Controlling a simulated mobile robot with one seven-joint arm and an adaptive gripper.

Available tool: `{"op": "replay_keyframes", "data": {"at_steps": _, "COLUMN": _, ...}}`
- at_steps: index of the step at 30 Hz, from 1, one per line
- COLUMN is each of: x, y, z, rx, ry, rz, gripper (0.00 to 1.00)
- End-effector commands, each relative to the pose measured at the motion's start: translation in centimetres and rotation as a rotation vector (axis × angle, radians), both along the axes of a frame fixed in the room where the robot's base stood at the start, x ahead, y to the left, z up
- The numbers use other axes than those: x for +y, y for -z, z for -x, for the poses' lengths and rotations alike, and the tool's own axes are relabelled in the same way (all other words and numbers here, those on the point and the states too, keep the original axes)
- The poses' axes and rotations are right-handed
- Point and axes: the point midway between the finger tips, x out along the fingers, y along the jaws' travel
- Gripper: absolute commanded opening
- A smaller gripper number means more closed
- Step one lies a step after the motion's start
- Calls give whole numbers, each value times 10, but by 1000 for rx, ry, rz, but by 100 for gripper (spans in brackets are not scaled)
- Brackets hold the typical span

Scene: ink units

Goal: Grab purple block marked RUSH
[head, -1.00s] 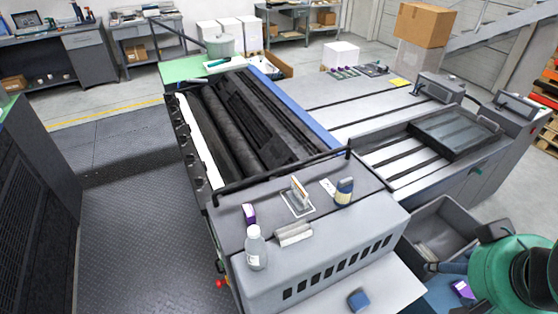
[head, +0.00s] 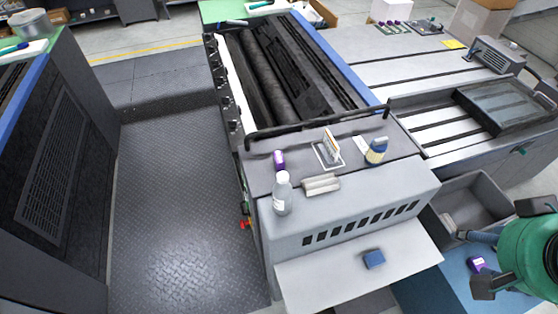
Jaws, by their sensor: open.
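A small purple block with a white label (head: 477,264) lies on a blue surface at the lower right, just left of my green arm. Another small purple block (head: 279,160) stands on the grey press top, behind a clear bottle. The lettering on both is too small to read, so I cannot tell which is marked RUSH. My gripper (head: 510,247) is at the right edge, with dark finger parts spread on either side of the green arm. It is open, and I see nothing held. The arm partly hides it, and the nearer purple block is close beside it.
The clear bottle (head: 283,194), a grey metal piece (head: 321,184), a card stand (head: 329,150) and a blue-and-cream bottle (head: 376,150) stand on the press top. A blue block (head: 374,259) lies on the ledge below. A grey bin (head: 480,190) stands behind my gripper. Dark floor (head: 180,220) is clear at left.

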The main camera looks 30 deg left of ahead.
Motion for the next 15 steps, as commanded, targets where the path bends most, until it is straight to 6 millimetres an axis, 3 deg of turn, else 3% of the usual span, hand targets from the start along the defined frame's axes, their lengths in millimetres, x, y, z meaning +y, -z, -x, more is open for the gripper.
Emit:
{"op": "replay_keyframes", "data": {"at_steps": 8, "x": 2, "y": -2, "z": -3, "rx": 4, "ry": -7, "rz": 0, "gripper": 57}}
{"op": "replay_keyframes", "data": {"at_steps": 15, "x": 19, "y": -15, "z": -29, "rx": 38, "ry": -54, "rz": -1, "gripper": 57}}
